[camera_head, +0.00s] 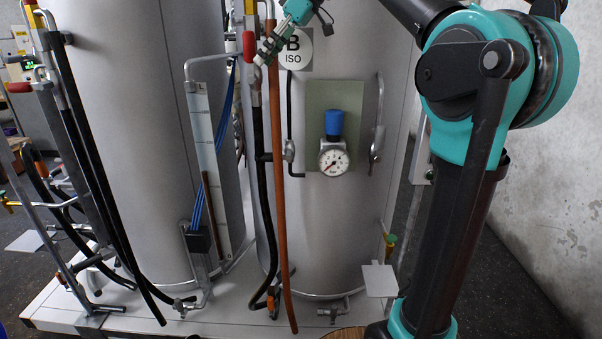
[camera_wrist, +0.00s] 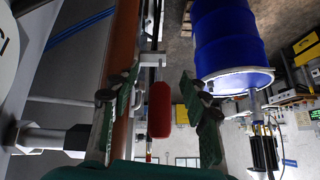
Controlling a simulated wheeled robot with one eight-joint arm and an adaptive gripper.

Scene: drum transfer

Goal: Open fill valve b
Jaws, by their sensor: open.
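Tank B (camera_head: 340,225) is the grey cylinder with the round "B ISO" label (camera_head: 293,48). A red valve handle (camera_head: 249,47) sits on the vertical pipework just left of that label, in line with the pipe. My gripper (camera_head: 266,52) is at the top of the head view, close beside this handle, with green fingers open. In the wrist view the red handle (camera_wrist: 159,108) shows upright between the two spread fingers of my gripper (camera_wrist: 158,82), with gaps visible on both sides. Whether any finger touches it cannot be told. No valve name is readable.
An orange hose (camera_head: 278,190) and black hoses hang below the valve. A pressure gauge (camera_head: 333,160) with a blue knob sits on tank B. Another grey tank (camera_head: 130,130) stands left. A blue drum (camera_wrist: 228,40) appears in the wrist view. A pale wall (camera_head: 550,140) is at right.

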